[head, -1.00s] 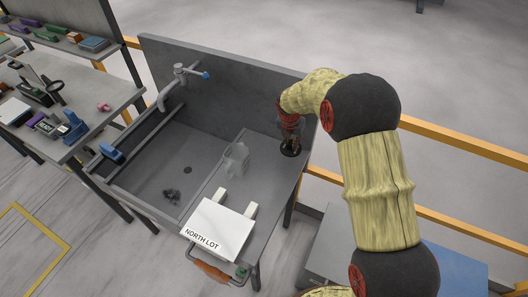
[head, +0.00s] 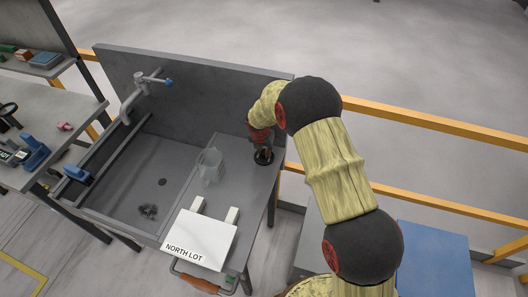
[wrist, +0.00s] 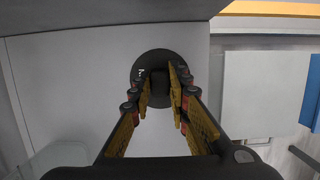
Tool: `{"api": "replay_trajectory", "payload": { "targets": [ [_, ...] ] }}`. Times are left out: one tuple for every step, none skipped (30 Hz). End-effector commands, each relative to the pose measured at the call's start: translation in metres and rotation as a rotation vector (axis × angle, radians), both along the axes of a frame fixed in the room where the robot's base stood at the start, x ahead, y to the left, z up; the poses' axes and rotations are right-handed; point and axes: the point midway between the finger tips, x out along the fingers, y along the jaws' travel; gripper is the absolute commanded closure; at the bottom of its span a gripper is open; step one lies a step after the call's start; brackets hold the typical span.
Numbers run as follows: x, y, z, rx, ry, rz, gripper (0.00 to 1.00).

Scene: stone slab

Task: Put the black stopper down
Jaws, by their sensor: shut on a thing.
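The black stopper (head: 263,157) is a dark round disc with a raised grip. It is over the right-hand slab (head: 235,190) beside the sink, near its back right corner. In the wrist view the stopper (wrist: 148,62) shows past the fingertips, with its raised middle between them. My gripper (wrist: 162,85) is shut on that raised part; in the head view my gripper (head: 262,143) points down above the disc. The disc looks at or close to the slab surface, but I cannot tell whether it touches. The arm partly hides the grip in the head view.
A clear jug (head: 210,165) stands left of the stopper. A white "NORTH LOT" board (head: 199,240) lies at the slab's front. The sink basin (head: 140,180) with a drain and a dark clump is to the left. A back panel (head: 190,90) rises behind.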

Motion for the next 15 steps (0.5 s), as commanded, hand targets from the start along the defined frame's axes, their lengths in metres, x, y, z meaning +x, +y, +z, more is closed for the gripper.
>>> {"api": "replay_trajectory", "payload": {
  "targets": [
    [0.0002,0.0000,0.0007,0.000,0.000,0.000,1.00],
    [0.0002,-0.0001,0.0009,0.000,0.000,0.000,1.00],
    [0.0002,-0.0001,0.0009,0.000,0.000,-0.001,1.00],
    [0.0000,-0.0001,0.0009,0.000,0.000,-0.001,1.00],
    [0.0001,-0.0001,0.0008,0.000,0.000,-0.001,1.00],
    [0.0000,-0.0001,0.0002,0.000,0.000,-0.001,1.00],
    [0.0000,-0.0001,-0.0006,0.000,0.000,-0.001,1.00],
    [0.0000,-0.0001,-0.0015,0.000,0.000,-0.001,1.00],
    [0.0000,-0.0001,-0.0012,0.000,0.000,-0.001,0.81],
    [0.0000,-0.0001,-0.0011,0.000,0.000,-0.001,0.79],
    [0.0000,-0.0001,-0.0011,0.000,0.000,-0.001,0.77],
    [0.0000,-0.0001,-0.0011,0.000,0.000,-0.001,0.75],
    [0.0000,-0.0001,-0.0011,0.000,0.000,-0.001,0.73],
    [0.0000,-0.0001,-0.0011,0.000,0.000,-0.001,0.72],
    [-0.0001,-0.0001,-0.0010,0.000,0.000,-0.001,0.69]
  ]
}}
